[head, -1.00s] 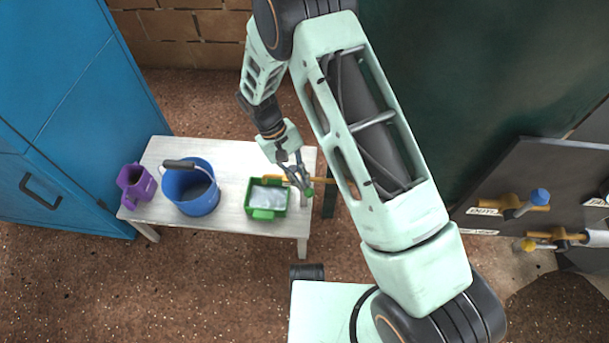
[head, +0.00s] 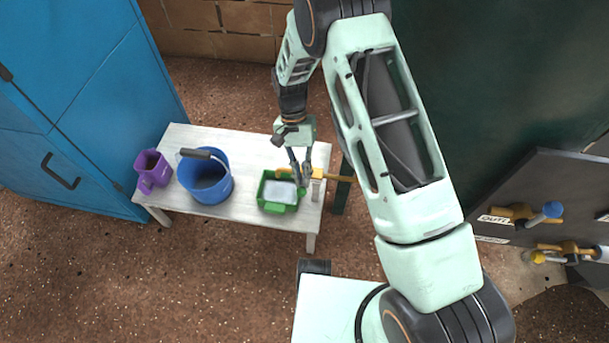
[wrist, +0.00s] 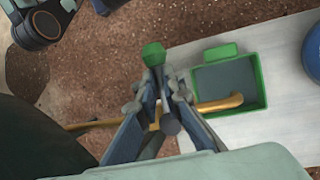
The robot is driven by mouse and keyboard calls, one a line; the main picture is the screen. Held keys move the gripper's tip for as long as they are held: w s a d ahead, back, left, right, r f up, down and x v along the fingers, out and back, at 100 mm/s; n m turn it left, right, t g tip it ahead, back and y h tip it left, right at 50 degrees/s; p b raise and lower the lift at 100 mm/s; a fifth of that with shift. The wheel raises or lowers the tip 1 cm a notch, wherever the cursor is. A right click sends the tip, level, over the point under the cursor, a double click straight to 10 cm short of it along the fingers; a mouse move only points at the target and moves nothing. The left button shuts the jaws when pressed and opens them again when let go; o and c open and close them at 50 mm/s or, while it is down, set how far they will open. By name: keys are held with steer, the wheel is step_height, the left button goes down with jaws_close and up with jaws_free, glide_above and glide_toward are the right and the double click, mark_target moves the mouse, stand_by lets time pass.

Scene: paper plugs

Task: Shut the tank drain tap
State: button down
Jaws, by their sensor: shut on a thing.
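The tap is a brass pipe (head: 322,179) whose bent spout reaches over a green tub (head: 264,188). In the wrist view the pipe (wrist: 90,125) runs in from the left and its spout (wrist: 222,104) ends over the tub (wrist: 258,58). The tap's lever has a green tip (wrist: 153,53), which points across the pipe and shows just past my fingertips. My gripper (wrist: 160,85) is shut on the lever, above the pipe; its fingers hide most of the lever. In the head view my gripper (head: 300,178) is at the tub's right edge.
The tub stands on a whitish bench (head: 245,212) with a blue bucket (head: 208,188) and a purple jug (head: 152,170). A blue cabinet (head: 70,110) is at the left. A dark panel (head: 490,195) with more taps (head: 520,212) is at the right.

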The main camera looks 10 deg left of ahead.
steer(key=shift+s+a, duration=0.1)
steer(key=shift+s, duration=0.45)
steer(key=c, duration=1.9)
jaws_free()
steer(key=shift+w, duration=0.15)
steer(key=shift+w+r, duration=0.1)
steer(key=v, duration=1.1)
steer(key=shift+w+r, duration=0.15)
steer(key=shift+r, duration=0.2)
